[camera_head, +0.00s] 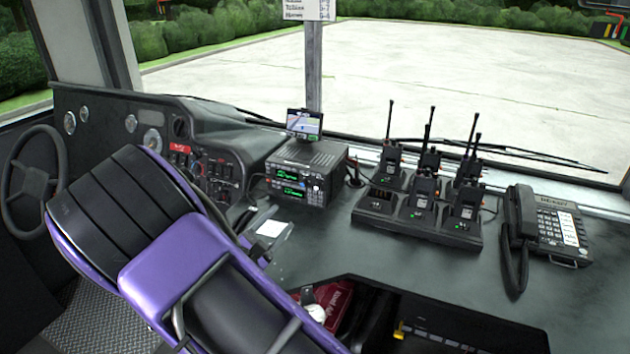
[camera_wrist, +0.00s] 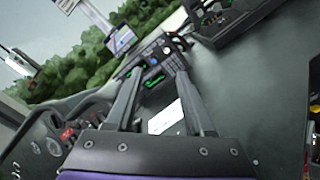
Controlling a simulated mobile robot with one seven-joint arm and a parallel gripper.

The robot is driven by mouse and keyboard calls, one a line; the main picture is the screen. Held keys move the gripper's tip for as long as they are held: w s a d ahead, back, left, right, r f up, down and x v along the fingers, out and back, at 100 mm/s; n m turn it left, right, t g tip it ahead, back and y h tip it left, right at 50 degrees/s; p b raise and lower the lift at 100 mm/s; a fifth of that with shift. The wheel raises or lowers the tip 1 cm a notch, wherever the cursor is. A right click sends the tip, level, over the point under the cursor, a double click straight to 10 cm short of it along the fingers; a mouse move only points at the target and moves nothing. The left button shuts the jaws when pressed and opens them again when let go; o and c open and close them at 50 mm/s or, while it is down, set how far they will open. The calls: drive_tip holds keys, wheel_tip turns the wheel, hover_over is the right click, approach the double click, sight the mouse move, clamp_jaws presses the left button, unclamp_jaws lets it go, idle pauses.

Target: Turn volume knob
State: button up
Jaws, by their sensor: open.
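The radio unit (camera_head: 305,172) is a dark box with two green displays and small controls on its front, standing on the dash in the head view. Its small knobs (camera_head: 317,187) are at the right of the front face; I cannot tell which one is the volume knob. In the wrist view the radio (camera_wrist: 154,66) appears tilted, beyond the fingertips. My gripper (camera_wrist: 159,76) is open and empty, its two dark fingers pointing toward the radio face, apparently short of it. In the head view my purple and black arm hides much of the gripper.
A small screen (camera_head: 305,123) stands on the radio. Right of it are several handheld radios in a charger (camera_head: 413,232) and a desk phone (camera_head: 548,226). A white card (camera_head: 272,228) lies near the gripper. A steering wheel (camera_head: 33,180) and instrument panel (camera_head: 205,165) are left.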

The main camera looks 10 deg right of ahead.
sight(316, 188)
drive_tip(key=shift+s+d+f+n, duration=0.1)
drive_tip(key=shift+d+f+n, duration=0.05)
drive_tip(key=shift+f, duration=0.3)
drive_tip(key=shift+s+d+f+n, duration=0.1)
drive_tip(key=shift+f+n, duration=0.05)
drive_tip(key=shift+f, duration=0.3)
drive_tip(key=shift+w+d+f, duration=0.15)
drive_tip(key=x, duration=0.8)
drive_tip(key=b+x, duration=0.1)
drive_tip(key=x, duration=0.8)
drive_tip(key=shift+w+f, duration=0.1)
drive_tip(key=shift+a, duration=0.2)
drive_tip(key=shift+c, duration=0.3)
clamp_jaws()
